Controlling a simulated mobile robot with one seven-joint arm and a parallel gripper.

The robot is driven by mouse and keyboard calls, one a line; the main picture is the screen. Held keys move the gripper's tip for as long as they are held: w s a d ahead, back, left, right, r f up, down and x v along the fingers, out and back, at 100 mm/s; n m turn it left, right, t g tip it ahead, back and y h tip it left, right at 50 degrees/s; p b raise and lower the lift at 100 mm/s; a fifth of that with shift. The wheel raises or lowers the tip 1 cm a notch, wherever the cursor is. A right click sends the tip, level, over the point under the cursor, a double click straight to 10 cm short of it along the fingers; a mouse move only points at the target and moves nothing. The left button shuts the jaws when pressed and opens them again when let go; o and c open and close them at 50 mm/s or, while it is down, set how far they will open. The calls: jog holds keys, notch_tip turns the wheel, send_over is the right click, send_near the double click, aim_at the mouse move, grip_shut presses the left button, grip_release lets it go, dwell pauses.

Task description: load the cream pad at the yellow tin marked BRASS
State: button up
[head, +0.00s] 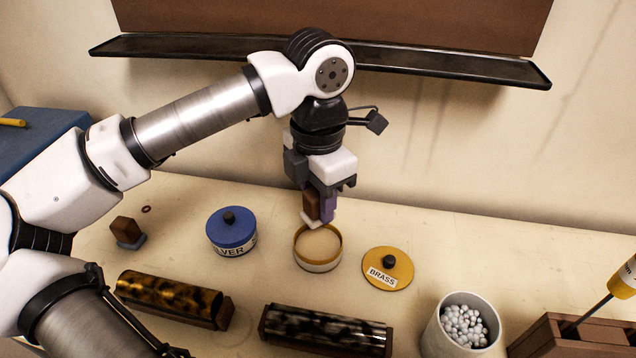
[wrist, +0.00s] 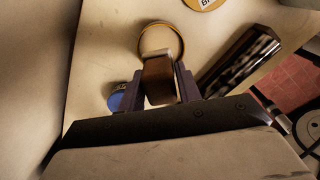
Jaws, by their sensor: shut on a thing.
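My gripper (head: 318,204) is shut on the brown wooden block (head: 311,203) that carries the cream pad (head: 312,219) on its lower end. In the wrist view the block (wrist: 158,82) sits between the two purple fingers. The open yellow tin (head: 318,265) stands upright below, with pale contents inside. The cream pad overlaps the tin's back rim in the head view; I cannot tell whether it touches. The tin's round yellow lid (head: 374,255), marked BRASS with a black knob, lies on the bench to the right of the tin.
A closed blue tin marked SILVER (head: 231,231) stands left of the yellow tin. Another brown block with a blue pad (head: 127,232) is farther left. Two horn tubes (head: 170,295) (head: 325,328) lie in cradles in front. A cup of white balls (head: 463,325) stands front right.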

jog(key=shift+s+f+b, duration=0.15)
jog(key=shift+f+b, duration=0.35)
jog(key=shift+f, duration=0.3)
jog(key=shift+f+b, duration=1.2)
jog(key=shift+f, duration=0.95)
jog(key=shift+f+b, duration=0.6)
jog(key=shift+b, duration=0.25)
dwell(0.4)
jog(key=shift+r+p, duration=2)
jog(key=shift+r, duration=1.6)
jog(key=shift+f, duration=0.1)
